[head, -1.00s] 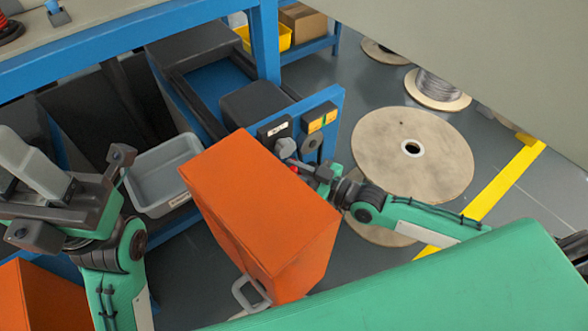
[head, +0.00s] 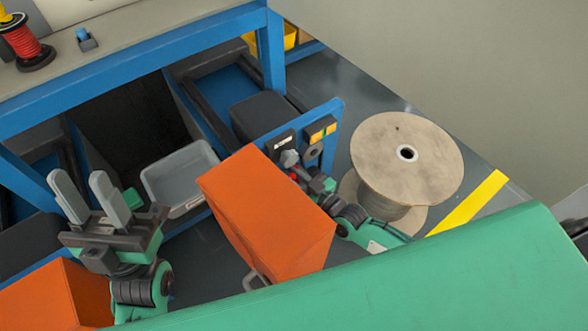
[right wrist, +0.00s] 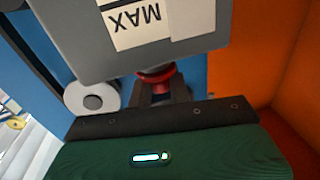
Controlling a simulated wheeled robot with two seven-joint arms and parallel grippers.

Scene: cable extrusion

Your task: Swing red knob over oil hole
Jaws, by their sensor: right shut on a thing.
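The red knob (right wrist: 155,78) sits under a grey housing marked MAX (right wrist: 135,35) in the right wrist view. In the head view my right gripper (head: 297,172) is at the blue panel, partly hidden behind an orange box. A round pale part with a dark centre (right wrist: 93,102) is left of the knob; I cannot tell if it is the oil hole. My left gripper (head: 80,180) is open and empty, fingers up, at the left.
The orange box (head: 265,215) stands close in front of my right gripper. A grey bin (head: 180,175) lies left of the box. A large wooden spool (head: 400,185) stands at the right. A blue-framed table (head: 150,45) is behind.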

